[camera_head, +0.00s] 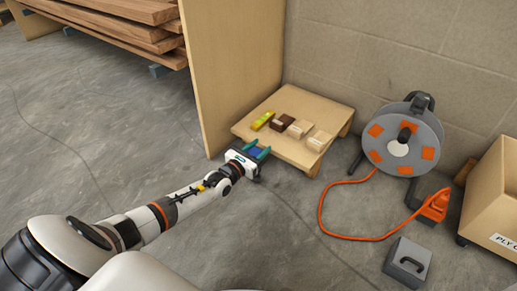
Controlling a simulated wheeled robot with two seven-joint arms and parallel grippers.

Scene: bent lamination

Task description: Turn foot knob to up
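I cannot make out with certainty which part is the foot knob. My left gripper (255,149) reaches in from the lower left, at the front left edge of a low wooden platform (278,142). Its teal fingers look spread apart, with nothing clearly held between them. Whether it touches the platform cannot be told. On the platform lie several small blocks: a yellow-green one (263,120), a dark brown one (282,122) and pale wooden ones (300,129). My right gripper is not in view.
A cable reel (402,151) with an orange cord (323,222) stands right of the platform. A grey box with a black handle (408,261) sits on the floor at lower right, near a cardboard-coloured box (491,205). Stacked boards (125,22) are at upper left. The floor at left is clear.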

